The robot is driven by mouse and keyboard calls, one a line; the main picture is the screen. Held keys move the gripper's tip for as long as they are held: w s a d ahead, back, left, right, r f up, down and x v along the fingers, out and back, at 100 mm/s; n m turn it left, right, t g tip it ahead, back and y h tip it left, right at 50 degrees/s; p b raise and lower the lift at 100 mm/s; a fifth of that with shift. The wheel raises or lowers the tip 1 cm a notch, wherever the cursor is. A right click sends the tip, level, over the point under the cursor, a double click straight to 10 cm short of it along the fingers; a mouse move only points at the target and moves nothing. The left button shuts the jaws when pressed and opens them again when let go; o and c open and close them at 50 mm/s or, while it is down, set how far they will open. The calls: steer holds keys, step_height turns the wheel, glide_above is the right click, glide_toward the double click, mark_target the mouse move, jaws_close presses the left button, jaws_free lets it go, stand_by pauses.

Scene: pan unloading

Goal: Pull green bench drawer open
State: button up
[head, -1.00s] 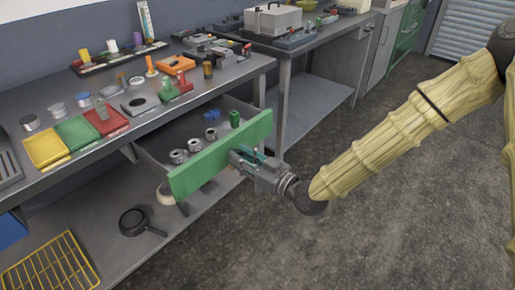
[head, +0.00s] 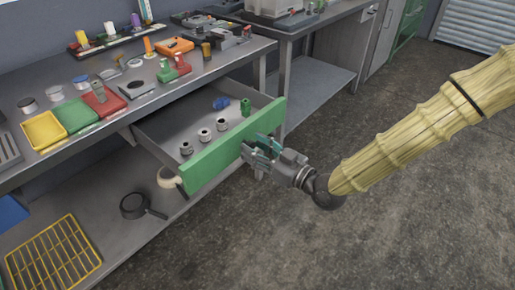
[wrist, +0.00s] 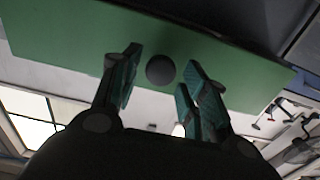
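The green-fronted bench drawer (head: 215,155) stands pulled well out from under the bench top, its inside in view. In the wrist view its green front (wrist: 70,40) fills the upper part, with a round dark knob (wrist: 160,69). My gripper (head: 262,147) is at the outer face of the drawer front. In the wrist view my gripper's fingers (wrist: 160,82) are spread on either side of the knob, with a gap visible on both sides. The gripper holds nothing.
Several small metal pieces (head: 204,134), a blue item (head: 221,103) and a green item (head: 245,107) lie in the drawer. A black pan (head: 134,206) and yellow rack (head: 53,258) are on the lower shelf. The floor (head: 350,225) is clear.

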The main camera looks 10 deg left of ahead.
stand_by(0.3)
steer(key=v, duration=1.2)
steer(key=s+d+f+m+g+h, duration=0.1)
steer(key=s+d+f+m+h, duration=0.3)
steer(key=f, duration=0.7)
steer(key=s+d+f+m+g+h, duration=0.25)
steer(key=s+d+f, duration=0.2)
steer(key=f, duration=0.55)
steer(key=s+d+f+m+g+h, duration=0.1)
steer(key=s+d+f+m+h, duration=0.35)
steer(key=f, duration=0.65)
steer(key=s+d+f+m+g+h, duration=0.25)
steer(key=s+d+f+h, duration=0.35)
steer(key=s+d, duration=0.65)
step_height(320, 180, up, 13)
steer(key=p, duration=1.3)
steer(key=shift+w+d+f+g+y, duration=0.15)
steer(key=shift+w+d+g+y, duration=0.15)
steer(key=shift+g+y, duration=0.1)
